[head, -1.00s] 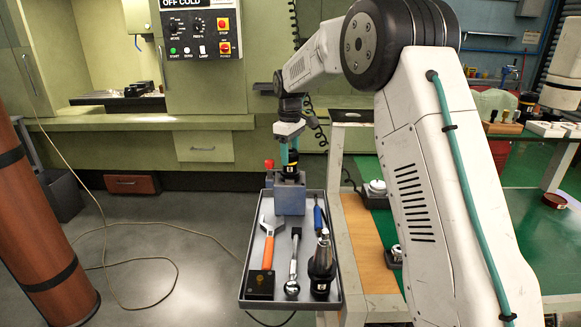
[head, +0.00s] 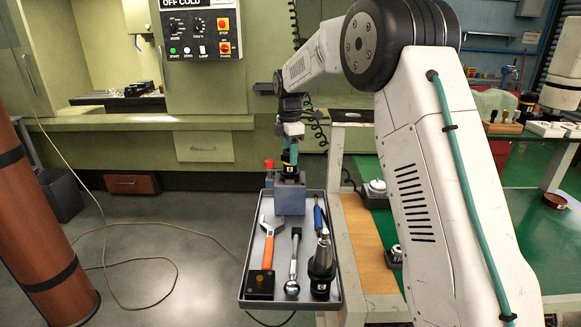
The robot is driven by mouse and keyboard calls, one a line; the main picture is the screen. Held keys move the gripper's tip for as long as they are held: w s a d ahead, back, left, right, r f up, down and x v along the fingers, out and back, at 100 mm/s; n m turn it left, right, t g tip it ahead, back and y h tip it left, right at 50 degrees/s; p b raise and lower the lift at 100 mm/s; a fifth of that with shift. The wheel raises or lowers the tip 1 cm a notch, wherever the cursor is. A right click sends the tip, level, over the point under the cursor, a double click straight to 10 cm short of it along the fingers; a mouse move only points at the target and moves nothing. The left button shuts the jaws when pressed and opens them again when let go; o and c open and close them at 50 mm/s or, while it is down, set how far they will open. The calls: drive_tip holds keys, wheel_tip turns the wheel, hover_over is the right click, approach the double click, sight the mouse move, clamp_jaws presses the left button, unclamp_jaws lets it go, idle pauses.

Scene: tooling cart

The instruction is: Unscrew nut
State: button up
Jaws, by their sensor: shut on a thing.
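My gripper (head: 290,156) points down over the blue-grey block (head: 290,200) at the far end of the grey tray (head: 242,299). Its teal fingers are shut on a dark part with a yellow band (head: 290,172), which I take to be the nut, at the top of the block. The part looks seated at the block or just over it; I cannot tell if it is free. The thread is hidden. A red-knobbed piece (head: 269,165) stands at the block's left side.
The tray also holds an orange-handled wrench (head: 268,250), a ratchet (head: 293,265), a tapered tool holder (head: 322,262), a blue-handled tool (head: 318,215) and a black box (head: 260,284). A wooden-topped cart (head: 367,245) stands to the right. Open floor lies left.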

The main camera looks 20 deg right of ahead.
drive_tip(key=shift+n, duration=0.9)
drive_tip(key=n, duration=0.2)
drive_tip(key=shift+n, duration=0.3)
drive_tip(key=n, duration=0.3)
drive_tip(key=o, duration=1.4)
drive_tip(key=shift+c, duration=0.2)
